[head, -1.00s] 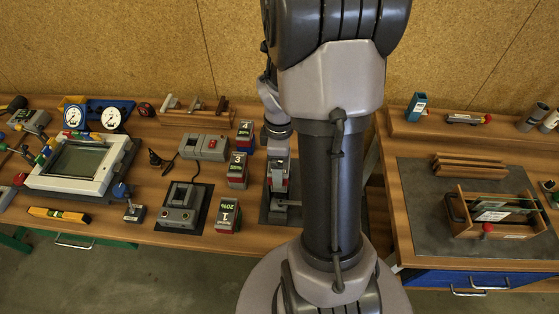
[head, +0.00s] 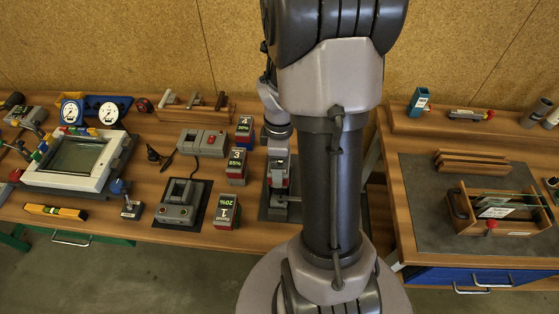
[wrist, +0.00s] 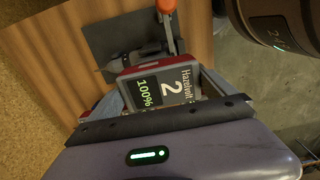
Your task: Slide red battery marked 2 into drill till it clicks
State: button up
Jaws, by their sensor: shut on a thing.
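The red battery marked 2 (wrist: 166,84) is in my gripper (wrist: 160,92). Its dark label reads 2 and 100% in the wrist view. My gripper is shut on it; in the head view my gripper (head: 279,158) stands over the dark mat, partly hidden by my arm. A grey tool, seemingly the drill (wrist: 148,55), lies on the dark mat just beyond the battery, with an orange part (wrist: 166,6) above. In the head view its grey part (head: 281,203) shows below the battery. Whether battery and drill touch or are joined cannot be told.
Batteries marked 1 (head: 226,211), 3 (head: 236,166) and 4 (head: 245,131) stand left of the mat. A grey charger (head: 179,204) and a grey-red box (head: 202,142) are farther left. A wooden rack (head: 496,218) stands on the right bench.

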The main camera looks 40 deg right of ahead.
jog(key=shift+f+b, duration=0.65)
jog(key=shift+f, duration=0.25)
jog(key=o, duration=1.4)
jog(key=shift+c, duration=0.2)
notch_tip(320, 180, up, 18)
jog(key=p, duration=0.4)
jog(key=shift+f+p, duration=0.2)
jog(key=shift+p, duration=0.15)
